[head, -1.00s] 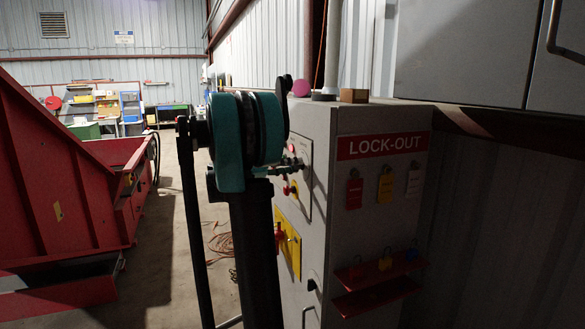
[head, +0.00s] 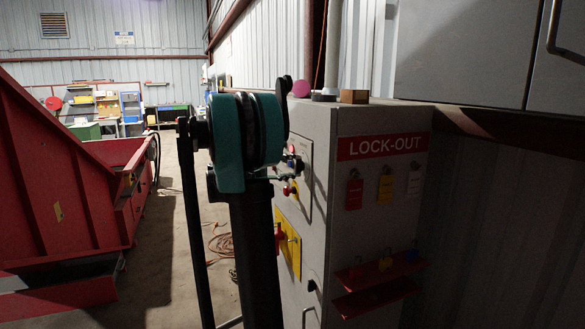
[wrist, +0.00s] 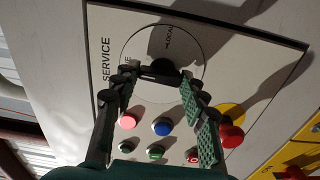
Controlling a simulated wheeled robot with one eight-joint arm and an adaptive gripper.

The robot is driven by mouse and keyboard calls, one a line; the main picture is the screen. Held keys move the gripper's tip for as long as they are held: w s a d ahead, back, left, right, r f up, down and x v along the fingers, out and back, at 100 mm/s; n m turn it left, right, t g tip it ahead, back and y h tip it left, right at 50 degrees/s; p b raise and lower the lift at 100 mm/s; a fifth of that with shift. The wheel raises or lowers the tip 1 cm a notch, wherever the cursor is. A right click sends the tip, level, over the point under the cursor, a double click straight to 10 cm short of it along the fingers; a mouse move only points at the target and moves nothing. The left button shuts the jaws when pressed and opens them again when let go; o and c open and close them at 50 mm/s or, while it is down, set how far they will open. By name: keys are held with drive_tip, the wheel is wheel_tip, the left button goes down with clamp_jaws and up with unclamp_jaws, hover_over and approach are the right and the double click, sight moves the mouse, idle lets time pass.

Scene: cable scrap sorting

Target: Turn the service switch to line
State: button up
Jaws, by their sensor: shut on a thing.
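The service switch is on the grey panel plate (wrist: 240,40) in the wrist view, a round dial with a dark knob (wrist: 163,68) at its middle. "SERVICE" is printed at its left and "LOCAL" near its top; a partly hidden label ending in "E" is at its left edge. My gripper (wrist: 158,86) has its green-padded fingers on both sides of the knob and is shut on it. The fingers and shadow hide part of the knob, so its exact pointing is hard to tell. In the head view my gripper (head: 284,172) is at the cabinet's front face.
Below the dial are a pink button (wrist: 127,121), a blue button (wrist: 162,128), a green button (wrist: 155,153) and a red knob (wrist: 231,136) on yellow. The grey cabinet (head: 325,220) carries a LOCK-OUT sign (head: 383,146) and hanging tags. A red machine (head: 60,180) stands at left.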

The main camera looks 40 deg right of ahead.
drive_tip(key=shift+n, duration=0.4)
drive_tip(key=o, duration=1.2)
drive_tip(key=shift+c, duration=0.2)
drive_tip(key=shift+w+a, duration=0.1)
drive_tip(key=v, duration=1.2)
drive_tip(key=shift+f, duration=0.1)
